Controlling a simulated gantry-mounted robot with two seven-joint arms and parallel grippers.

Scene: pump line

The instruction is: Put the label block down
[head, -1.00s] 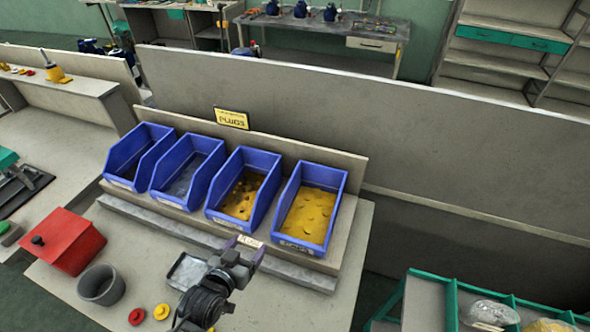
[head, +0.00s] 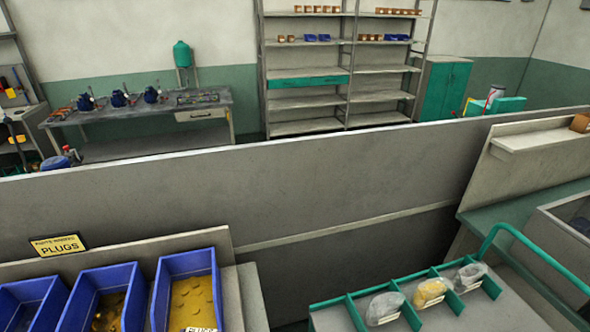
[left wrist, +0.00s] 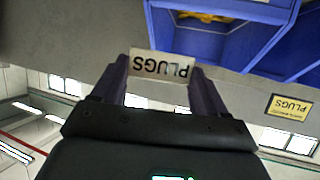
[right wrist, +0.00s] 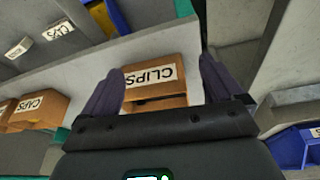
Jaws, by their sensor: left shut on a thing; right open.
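The label block (left wrist: 160,66) is a small pale block marked PLUGS. It is between the fingers of my left gripper (left wrist: 157,72), which is shut on it, and its lettering looks upside down in the left wrist view. In the head view the label block (head: 201,329) peeks in at the bottom edge, in front of the blue bin of yellow plugs (head: 194,300); the gripper itself is below the frame. I cannot tell whether the block touches anything beneath. My right gripper (right wrist: 160,78) is open and empty, facing a brown box marked CLIPS (right wrist: 157,78).
Blue bins (head: 98,290) stand in a row at bottom left, with a yellow PLUGS sign (head: 58,245) behind them. A grey partition (head: 330,185) crosses the view. A green-divided tray (head: 440,318) with filled bags is at lower right.

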